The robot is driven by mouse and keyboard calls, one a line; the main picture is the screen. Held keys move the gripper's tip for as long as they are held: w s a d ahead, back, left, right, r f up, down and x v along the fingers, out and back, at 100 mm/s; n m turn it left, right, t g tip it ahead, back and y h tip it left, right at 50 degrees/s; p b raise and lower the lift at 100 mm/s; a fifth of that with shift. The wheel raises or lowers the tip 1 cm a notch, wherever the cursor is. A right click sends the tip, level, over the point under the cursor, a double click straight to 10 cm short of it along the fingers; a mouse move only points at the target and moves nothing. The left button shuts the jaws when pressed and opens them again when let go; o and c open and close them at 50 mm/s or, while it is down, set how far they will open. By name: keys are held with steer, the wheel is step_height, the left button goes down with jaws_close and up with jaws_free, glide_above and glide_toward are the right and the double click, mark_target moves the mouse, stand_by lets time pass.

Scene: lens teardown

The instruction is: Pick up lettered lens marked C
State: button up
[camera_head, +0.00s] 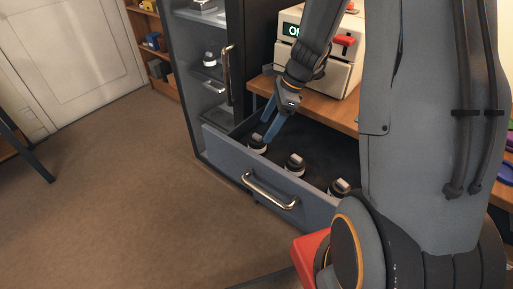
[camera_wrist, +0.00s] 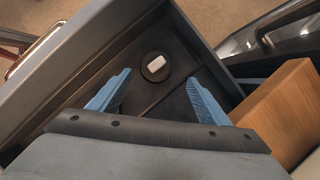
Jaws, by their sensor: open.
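An open drawer (camera_head: 222,146) holds three round dark lenses with pale tops. The left lens (camera_head: 256,145) is beside my gripper's fingers, the middle lens (camera_head: 294,165) lies apart, and the right lens (camera_head: 339,188) is partly hidden by my arm. No letter is readable on any of them, so I cannot tell which is C. My gripper (camera_head: 267,131) reaches down into the drawer's left end, its blue fingers open. In the wrist view one lens (camera_wrist: 155,68) shows between and just beyond the spread fingertips (camera_wrist: 160,82), with nothing gripped.
The drawer's metal handle (camera_head: 270,191) faces the open floor. A dark cabinet with glass shelves stands left, with another lens-like item (camera_head: 209,59) inside. A wooden worktop (camera_head: 330,108) bearing a white machine (camera_head: 330,72) borders the drawer's back; its wooden edge (camera_wrist: 285,110) shows close right in the wrist view.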

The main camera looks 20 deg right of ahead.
mark_target(261, 136)
steer(key=x, duration=0.4)
steer(key=s+x, duration=0.1)
steer(key=x, duration=0.1)
steer(key=shift+w+a+f, duration=0.1)
steer(key=shift+a+f, duration=0.2)
steer(key=shift+a, duration=0.1)
steer(key=shift+c, duration=0.4)
steer(key=c, duration=1)
